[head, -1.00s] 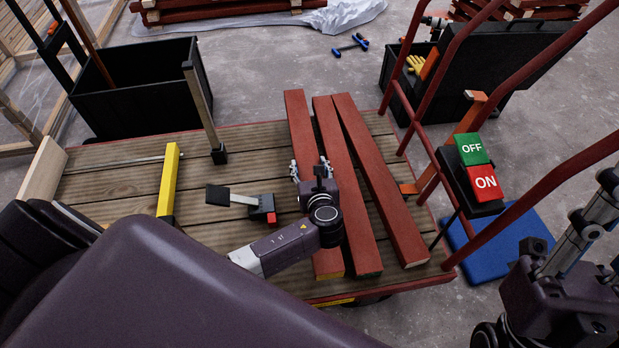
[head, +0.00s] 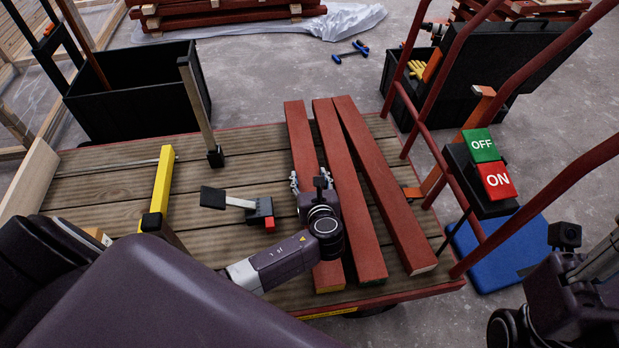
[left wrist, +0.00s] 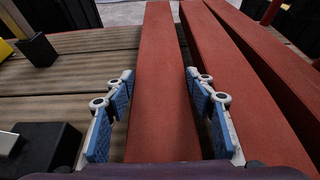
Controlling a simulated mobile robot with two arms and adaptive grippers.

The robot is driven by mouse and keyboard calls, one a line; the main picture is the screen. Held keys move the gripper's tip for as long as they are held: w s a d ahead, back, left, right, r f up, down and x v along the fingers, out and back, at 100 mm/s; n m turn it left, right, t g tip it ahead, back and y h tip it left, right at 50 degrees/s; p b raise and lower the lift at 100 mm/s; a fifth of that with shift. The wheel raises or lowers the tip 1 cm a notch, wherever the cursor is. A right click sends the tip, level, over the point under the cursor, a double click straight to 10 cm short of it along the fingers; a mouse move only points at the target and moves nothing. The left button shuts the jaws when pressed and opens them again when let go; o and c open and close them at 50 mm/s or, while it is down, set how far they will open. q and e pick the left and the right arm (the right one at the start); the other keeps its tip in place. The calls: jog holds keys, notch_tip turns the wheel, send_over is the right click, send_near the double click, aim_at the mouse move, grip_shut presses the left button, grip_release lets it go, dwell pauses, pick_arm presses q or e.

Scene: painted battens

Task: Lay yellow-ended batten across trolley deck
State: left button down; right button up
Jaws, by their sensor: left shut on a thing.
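The batten with the yellow near end (head: 303,138) is the leftmost of three red-brown battens on the trolley deck (head: 245,170). It runs from the far edge towards the near edge, across the deck boards, and appears to lie flat. My left gripper (head: 311,181) is shut on it near its middle. In the left wrist view, blue-padded fingers stand on either side of this batten (left wrist: 160,80). My wrist hides part of it in the head view. My right gripper (head: 580,280) is at the lower right, away from the deck; its fingers do not show clearly.
The middle batten (head: 345,170) and right batten (head: 385,185) lie close beside it. A black-handled tool (head: 238,202) and a yellow bar (head: 162,185) are left on the deck. An upright post (head: 196,105), red rails and the OFF/ON box (head: 485,170) stand around it.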

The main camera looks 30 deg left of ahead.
pick_arm(q)
jog(key=shift+w+r, duration=0.1)
jog(key=c, duration=0.9)
grip_release()
jog(key=shift+f, duration=0.2)
jog(key=shift+r, duration=0.1)
